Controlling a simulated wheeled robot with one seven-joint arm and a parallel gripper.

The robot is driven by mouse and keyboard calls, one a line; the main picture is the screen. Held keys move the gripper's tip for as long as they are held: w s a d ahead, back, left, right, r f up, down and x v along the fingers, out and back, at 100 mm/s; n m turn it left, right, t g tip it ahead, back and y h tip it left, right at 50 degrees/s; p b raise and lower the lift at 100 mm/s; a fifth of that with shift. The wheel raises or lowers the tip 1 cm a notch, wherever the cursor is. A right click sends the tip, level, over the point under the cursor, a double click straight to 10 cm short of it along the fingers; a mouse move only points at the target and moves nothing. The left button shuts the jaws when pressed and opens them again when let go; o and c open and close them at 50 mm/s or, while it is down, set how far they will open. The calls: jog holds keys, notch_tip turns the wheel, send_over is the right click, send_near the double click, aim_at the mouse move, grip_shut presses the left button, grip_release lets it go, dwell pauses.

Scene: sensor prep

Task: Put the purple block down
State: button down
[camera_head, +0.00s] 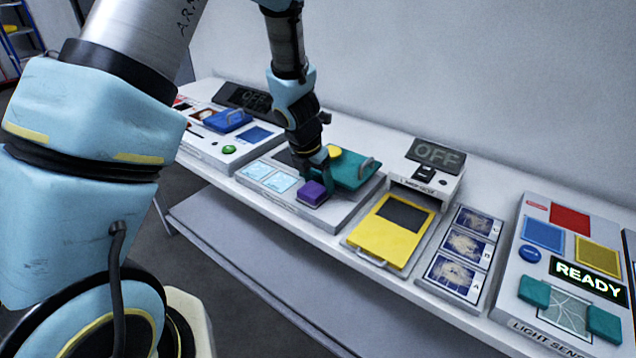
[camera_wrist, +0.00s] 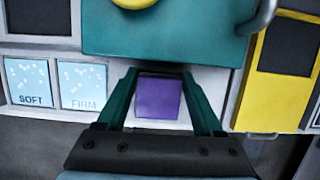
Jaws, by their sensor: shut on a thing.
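The purple block (camera_head: 313,193) is at the front of the grey station with the teal lid, over or on its front edge. In the wrist view the purple block (camera_wrist: 158,97) lies between the two teal fingers of my gripper (camera_wrist: 162,92). My gripper (camera_head: 318,172) points down and is shut on the block. Whether the block touches the surface under it I cannot tell.
The teal lid (camera_head: 350,168) with a handle is just behind the block. Light-blue SOFT and FIRM pads (camera_wrist: 84,84) lie to the left. A yellow tray (camera_head: 387,238) stands to the right, then picture cards (camera_head: 462,247) and a READY panel (camera_head: 589,279).

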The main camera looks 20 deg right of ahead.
aim_at(309, 192)
jog(key=shift+f, duration=0.15)
grip_release()
jog(key=shift+r, duration=0.45)
jog(key=p+v, duration=0.4)
jog(key=v, duration=0.8)
jog(key=s+a+r+m+y, duration=0.1)
jog(key=a+m, duration=0.7)
jog(key=a, duration=0.2)
jog(key=s+a+r+m+y, duration=0.1)
jog(key=a+r+m, duration=0.1)
jog(key=a+m, duration=0.6)
jog(key=s+a+r+m+y, duration=0.1)
jog(key=a+r+m, duration=0.1)
jog(key=a+m, duration=0.7)
jog(key=shift+s+a, duration=0.2)
jog(key=shift+a, duration=0.5)
jog(key=shift+s+a, duration=0.15)
jog(key=shift+a, duration=0.5)
